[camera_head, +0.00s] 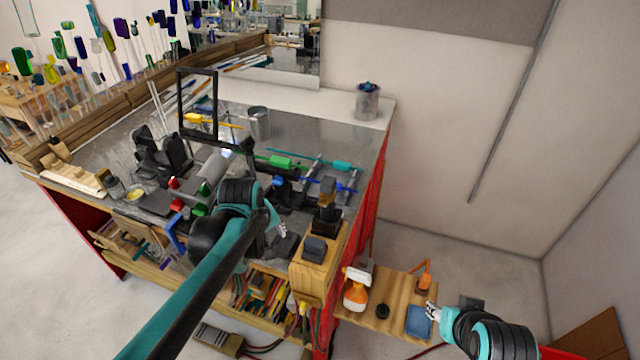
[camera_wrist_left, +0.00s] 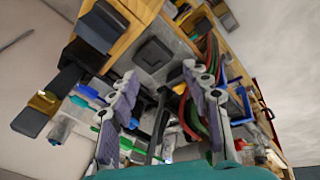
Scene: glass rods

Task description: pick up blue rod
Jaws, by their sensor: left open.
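In the head view, the blue rod (camera_head: 345,187) lies raised on a small holder near the right end of the workbench. A teal rod (camera_head: 341,166) and a green rod (camera_head: 281,161) lie just behind it. My left gripper (camera_head: 282,230) is over the bench's front side, left of and nearer than the blue rod, apart from it. In the left wrist view, its two fingers (camera_wrist_left: 159,82) are spread with nothing held between them.
The workbench (camera_head: 310,133) is crowded with tools and a black frame (camera_head: 215,105). A metal can (camera_head: 259,122) stands behind. A black-and-wood block (camera_head: 327,212) stands at the front right corner. A low wooden shelf (camera_head: 390,285) holds a spray bottle (camera_head: 356,290) and blue pad (camera_head: 419,321).

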